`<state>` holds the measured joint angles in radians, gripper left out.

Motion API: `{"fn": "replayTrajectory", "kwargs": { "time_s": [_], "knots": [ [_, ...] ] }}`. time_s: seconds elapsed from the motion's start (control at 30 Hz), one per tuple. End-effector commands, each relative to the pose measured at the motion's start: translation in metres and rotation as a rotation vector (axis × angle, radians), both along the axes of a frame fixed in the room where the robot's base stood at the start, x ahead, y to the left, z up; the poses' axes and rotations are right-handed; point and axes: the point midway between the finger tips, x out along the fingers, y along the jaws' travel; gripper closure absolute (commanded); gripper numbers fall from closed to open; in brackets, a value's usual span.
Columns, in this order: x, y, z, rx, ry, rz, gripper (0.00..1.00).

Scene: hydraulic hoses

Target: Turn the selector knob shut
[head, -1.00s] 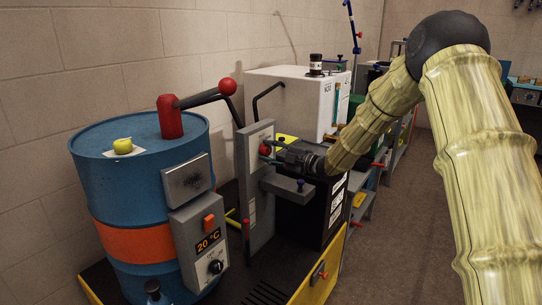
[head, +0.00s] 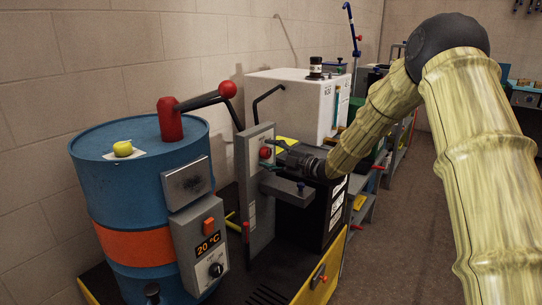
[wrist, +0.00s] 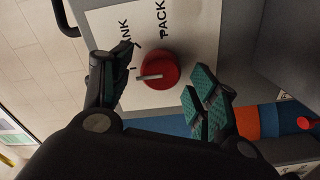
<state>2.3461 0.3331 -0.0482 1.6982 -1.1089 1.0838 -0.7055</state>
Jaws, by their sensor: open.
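The selector knob is a red round knob with a pale pointer bar, on a white label plate (wrist: 105,20). The knob (wrist: 160,68) shows in the wrist view, its bar pointing left in the picture. Lettering reads "PACK" and a partly hidden word ending in "NK". In the head view the knob (head: 265,153) is on the upper part of a grey upright panel (head: 262,215). My gripper (wrist: 163,74) is open, with one dark, teal-padded finger on each side of the knob in the picture. In the head view my gripper (head: 280,156) is just right of it. Contact cannot be told.
A blue drum (head: 90,185) with an orange band stands left, carrying a heater box reading 20 °C (head: 205,245). A black lever with a red ball (head: 227,89) reaches near the panel top. A grey ledge (head: 287,187) sits below my gripper. A white tank (head: 290,95) stands behind.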

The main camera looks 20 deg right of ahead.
Motion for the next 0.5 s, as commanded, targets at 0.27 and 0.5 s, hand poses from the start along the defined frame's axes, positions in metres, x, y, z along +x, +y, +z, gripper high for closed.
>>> {"fn": "replayTrajectory", "kwargs": {
  "time_s": [0.27,0.5],
  "knots": [
    [-0.028,-0.023,0.0,0.001,0.002,-0.001,0.4],
    [-0.063,-0.05,0.0,0.0,0.0,-0.001,0.4]
  ]
}}
